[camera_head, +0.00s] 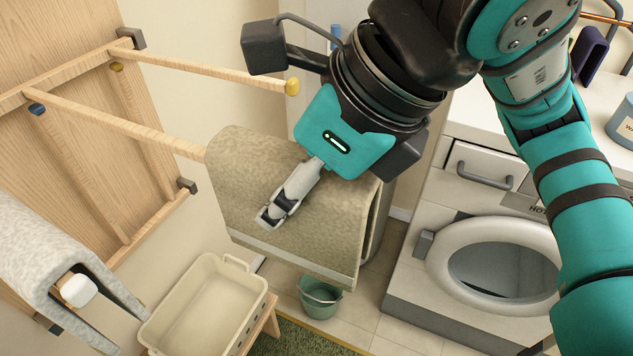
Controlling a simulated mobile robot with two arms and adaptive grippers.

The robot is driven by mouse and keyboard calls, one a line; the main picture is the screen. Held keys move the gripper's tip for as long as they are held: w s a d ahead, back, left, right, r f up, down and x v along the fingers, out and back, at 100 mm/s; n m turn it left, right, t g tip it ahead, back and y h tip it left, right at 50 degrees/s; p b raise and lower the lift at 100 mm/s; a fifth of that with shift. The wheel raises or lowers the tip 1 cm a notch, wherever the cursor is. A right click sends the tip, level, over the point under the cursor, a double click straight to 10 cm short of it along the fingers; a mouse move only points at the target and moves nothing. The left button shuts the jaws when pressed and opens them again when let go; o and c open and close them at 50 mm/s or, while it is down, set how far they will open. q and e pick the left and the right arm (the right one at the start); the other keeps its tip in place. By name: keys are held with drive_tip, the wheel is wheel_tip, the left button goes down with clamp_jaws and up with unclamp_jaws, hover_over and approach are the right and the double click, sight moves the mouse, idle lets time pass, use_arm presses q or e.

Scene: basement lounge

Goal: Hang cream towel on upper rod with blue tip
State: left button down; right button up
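The olive-beige towel (235,190), the closest to cream in view, hangs as a wide fold with a pale band near its lower edge. A wooden rod (120,125) with a blue collar (37,109) at the board runs into the towel's left end; its far tip is hidden. Another wooden rod (210,72) with a yellow tip (292,86) is bare, above and behind it. My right gripper (277,211) is over the towel's face, fingertips close together at the cloth. Whether they pinch it is unclear. My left gripper is out of view.
A grey-white towel (45,250) hangs on a white-tipped rod (78,290) at the lower left. A cream basket (205,310) and green bucket (320,298) stand below. A washing machine (480,280) is at the right. A small blue object (336,38) shows behind my arm.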

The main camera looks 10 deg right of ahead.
sight(152, 132)
drive_tip(key=shift+w+a+r+p, duration=0.1)
drive_tip(key=shift+w+a+p, duration=0.3)
drive_tip(key=shift+w+a, duration=0.65)
drive_tip(key=shift+w+a+f+p, duration=0.1)
drive_tip(key=shift+w+a+p, duration=0.3)
drive_tip(key=shift+w+a, duration=0.65)
drive_tip(key=shift+w+a+r+p, duration=0.1)
drive_tip(key=shift+w+a+p, duration=0.4)
drive_tip(key=shift+a, duration=0.9)
drive_tip(key=shift+w+a+p, duration=0.6)
drive_tip(key=shift+w+a, duration=0.3)
drive_tip(key=shift+a, duration=0.25)
drive_tip(key=shift+w+a+p, duration=0.55)
drive_tip(key=shift+w+a, duration=0.4)
drive_tip(key=shift+a, duration=0.2)
drive_tip(key=shift+w+a+p, duration=0.6)
drive_tip(key=shift+w+a, duration=0.3)
drive_tip(key=shift+a, duration=0.25)
drive_tip(key=shift+w+a, duration=0.2)
drive_tip(key=shift+w, duration=0.05)
drive_tip(key=shift+f+b, duration=0.85)
drive_tip(key=shift+b, duration=0.15)
